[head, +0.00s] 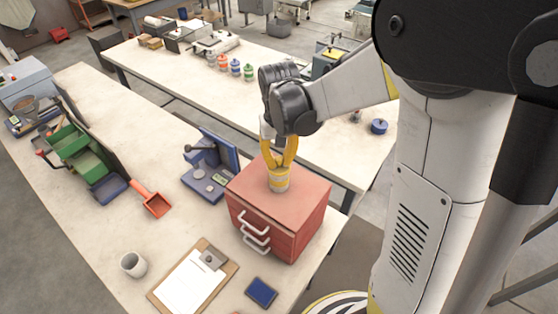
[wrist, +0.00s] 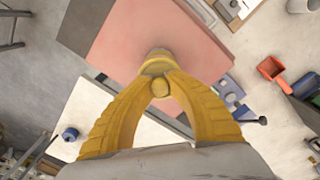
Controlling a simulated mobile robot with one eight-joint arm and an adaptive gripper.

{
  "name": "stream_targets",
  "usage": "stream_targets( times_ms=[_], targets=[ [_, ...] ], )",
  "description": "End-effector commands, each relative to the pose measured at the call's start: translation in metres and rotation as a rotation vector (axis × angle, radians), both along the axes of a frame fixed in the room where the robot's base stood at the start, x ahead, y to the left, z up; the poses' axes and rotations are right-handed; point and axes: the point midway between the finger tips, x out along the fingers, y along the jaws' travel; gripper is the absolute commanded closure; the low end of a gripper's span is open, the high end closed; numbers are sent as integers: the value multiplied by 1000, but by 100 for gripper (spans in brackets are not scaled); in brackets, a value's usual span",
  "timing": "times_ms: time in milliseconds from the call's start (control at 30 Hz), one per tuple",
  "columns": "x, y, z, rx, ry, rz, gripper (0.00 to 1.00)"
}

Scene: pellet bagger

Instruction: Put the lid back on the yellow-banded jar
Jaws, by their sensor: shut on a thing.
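The yellow-banded jar (head: 279,182) stands upright on top of the red drawer cabinet (head: 310,192). In the wrist view, part of the jar (wrist: 158,53) shows just beyond my fingertips. My gripper (head: 279,162) points down with its yellow fingers closed right at the jar's top. In the wrist view, my gripper (wrist: 156,70) has its fingertips drawn together around a small yellow piece, which looks like the lid. The fingers hide most of the lid, so I cannot tell whether it sits flush on the jar's rim.
Several colour-banded jars (head: 235,67) stand in a row on the back table. A blue device (head: 213,165), a red scoop (head: 152,202), a clipboard (head: 195,280), a grey cup (head: 133,264) and a blue pad (head: 261,292) surround the cabinet on the front table.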

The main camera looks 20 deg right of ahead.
Motion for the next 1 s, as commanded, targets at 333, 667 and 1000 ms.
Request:
stream_targets(
  times_ms=[333, 667, 1000],
  targets=[
    [0, 0, 0, 0, 0, 0, 100],
    [0, 0, 0, 0, 0, 0, 60],
    [0, 0, 0, 0, 0, 0, 36]
  ],
)
